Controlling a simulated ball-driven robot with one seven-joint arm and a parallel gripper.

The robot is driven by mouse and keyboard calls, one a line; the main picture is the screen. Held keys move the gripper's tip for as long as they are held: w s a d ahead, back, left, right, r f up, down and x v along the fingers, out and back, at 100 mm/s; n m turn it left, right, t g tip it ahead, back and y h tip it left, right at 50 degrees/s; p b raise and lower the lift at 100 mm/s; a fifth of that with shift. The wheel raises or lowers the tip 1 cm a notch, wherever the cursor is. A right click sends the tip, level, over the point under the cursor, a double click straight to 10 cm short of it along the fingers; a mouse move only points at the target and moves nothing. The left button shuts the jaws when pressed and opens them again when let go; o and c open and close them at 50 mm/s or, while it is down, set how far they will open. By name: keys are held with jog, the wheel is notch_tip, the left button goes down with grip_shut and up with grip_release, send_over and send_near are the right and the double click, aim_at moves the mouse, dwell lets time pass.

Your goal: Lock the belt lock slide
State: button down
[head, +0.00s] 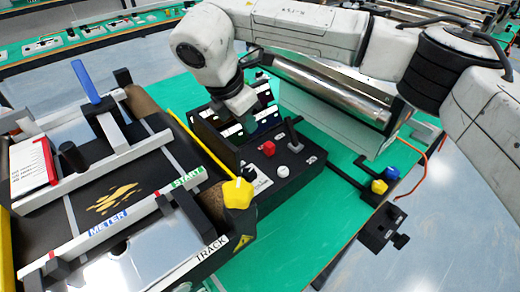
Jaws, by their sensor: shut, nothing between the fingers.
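My gripper (241,116) points down from the wrist at the upper middle, over the back of a black control box (283,180). Its fingers are shut and look empty, partly lost against dark panels behind. I cannot tell if it touches anything. No part is legibly marked as the belt lock slide. One slide-like part is a black block with a knob (385,228) at the green table's right edge, well apart from my gripper. Another upright black lever (291,135) with a grey base stands on the control box, just right of my gripper.
A mini conveyor (110,190) with METER, START and TRACK labels, a blue lever (88,82) and a yellow knob (238,193) fills the left. The control box has a red button (269,148) and a white button (282,172). A metal roller (330,92) lies behind. The green table (300,225) is clear in front.

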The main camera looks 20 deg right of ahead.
aim_at(272, 144)
dwell(0.3)
jog(key=p+x, duration=0.1)
jog(key=x, duration=0.9)
jog(key=d, duration=0.2)
jog(key=w+d, duration=0.1)
jog(key=shift+w+d+b, duration=0.1)
jog(key=shift+d+b, duration=0.25)
jog(key=shift+d, duration=0.05)
